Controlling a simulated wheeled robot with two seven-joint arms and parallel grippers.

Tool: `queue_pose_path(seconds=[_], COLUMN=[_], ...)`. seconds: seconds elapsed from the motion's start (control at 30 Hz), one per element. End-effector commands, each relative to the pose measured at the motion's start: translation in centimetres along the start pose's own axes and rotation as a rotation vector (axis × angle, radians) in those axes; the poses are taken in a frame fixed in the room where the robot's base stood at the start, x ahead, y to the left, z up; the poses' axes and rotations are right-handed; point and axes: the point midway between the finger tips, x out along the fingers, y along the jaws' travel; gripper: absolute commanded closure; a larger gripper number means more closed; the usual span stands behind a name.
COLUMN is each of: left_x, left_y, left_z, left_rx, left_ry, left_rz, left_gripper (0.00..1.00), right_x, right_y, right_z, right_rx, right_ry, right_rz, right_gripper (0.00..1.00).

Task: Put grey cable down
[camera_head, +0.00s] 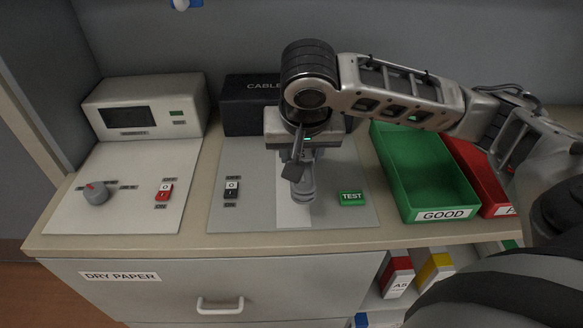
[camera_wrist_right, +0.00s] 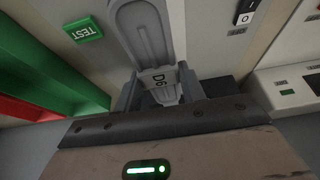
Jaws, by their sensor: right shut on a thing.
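My right gripper (camera_head: 297,160) points down over the grey cable-test panel (camera_head: 352,213) and is shut on the grey cable (camera_head: 302,189). In the right wrist view the grey cable (camera_wrist_right: 143,35) carries the mark "D6" and sits between the fingers (camera_wrist_right: 157,95). Its lower end is over the pale strip of the panel; I cannot tell whether it touches. The gripper hides its upper part in the head view. My left gripper is not in view.
The panel has a dark switch (camera_head: 231,189) and a green TEST button (camera_head: 351,198); a black cable box (camera_head: 245,105) stands behind. Right are a green GOOD tray (camera_head: 410,180) and a red tray (camera_head: 473,165). Left is a pale device (camera_head: 150,108) with a knob (camera_head: 96,192) and red switch (camera_head: 164,191).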

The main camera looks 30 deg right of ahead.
Motion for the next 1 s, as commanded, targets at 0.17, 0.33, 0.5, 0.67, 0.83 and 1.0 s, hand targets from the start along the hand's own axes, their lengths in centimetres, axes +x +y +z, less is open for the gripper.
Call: queue_pose_path(seconds=[0.17, 0.33, 0.5, 0.67, 0.83, 1.0], left_x=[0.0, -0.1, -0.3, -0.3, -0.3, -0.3], left_y=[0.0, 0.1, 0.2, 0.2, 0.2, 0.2], left_z=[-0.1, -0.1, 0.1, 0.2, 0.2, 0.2], left_rx=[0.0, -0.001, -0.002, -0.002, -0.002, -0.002], left_ry=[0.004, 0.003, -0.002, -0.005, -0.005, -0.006], left_rz=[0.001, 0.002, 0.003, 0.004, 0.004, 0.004], left_gripper=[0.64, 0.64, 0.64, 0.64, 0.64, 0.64], right_x=[1.7, 3.6, 5.5, 5.7, 5.7, 5.9], right_y=[-1.0, -1.6, -1.5, -1.6, -1.6, -1.6], right_z=[-0.3, -0.1, 0.7, 0.8, 0.8, 0.9], right_rx=[0.002, 0.0, -0.001, 0.0, 0.0, 0.0], right_ry=[0.002, 0.0, 0.001, 0.002, 0.002, 0.002], right_rz=[-0.002, 0.002, 0.001, -0.001, -0.001, -0.001], right_gripper=[0.88, 0.88, 0.88, 0.88, 0.88, 0.39])
